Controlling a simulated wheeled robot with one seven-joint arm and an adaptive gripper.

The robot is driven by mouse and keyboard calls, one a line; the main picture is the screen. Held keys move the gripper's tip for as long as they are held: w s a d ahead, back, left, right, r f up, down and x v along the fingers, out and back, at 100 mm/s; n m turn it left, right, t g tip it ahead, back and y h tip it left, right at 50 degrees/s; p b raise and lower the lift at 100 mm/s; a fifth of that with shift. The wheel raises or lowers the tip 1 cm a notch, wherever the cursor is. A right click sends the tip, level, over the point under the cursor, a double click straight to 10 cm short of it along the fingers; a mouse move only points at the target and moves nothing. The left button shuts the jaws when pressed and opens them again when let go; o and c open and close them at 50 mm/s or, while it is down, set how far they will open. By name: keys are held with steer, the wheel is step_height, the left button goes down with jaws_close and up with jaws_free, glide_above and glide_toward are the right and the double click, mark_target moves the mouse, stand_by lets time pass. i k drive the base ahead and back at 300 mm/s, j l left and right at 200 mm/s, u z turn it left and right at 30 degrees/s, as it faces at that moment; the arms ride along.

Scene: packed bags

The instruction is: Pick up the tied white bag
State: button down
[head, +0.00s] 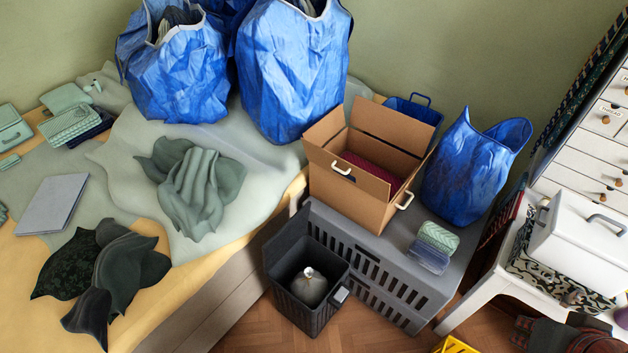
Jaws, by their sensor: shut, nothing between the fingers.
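A small greyish-white bag (310,287) sits upright inside a dark grey crate (275,300) on the floor. Its gathered top is pale and shiny and points up, and looks tied. The crate's walls hide part of its lower sides. It is the only bag of this kind that I can make out. My gripper is not in view.
The crate stands against a larger grey slatted crate (400,300) bearing an open cardboard box (345,205) and a blue bag (470,170). A bed edge (215,300) is on the left. A white stool (490,290) with a white case (580,245) is on the right.

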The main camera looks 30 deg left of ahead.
mark_target(309, 285)
steer(key=u, duration=1.2)
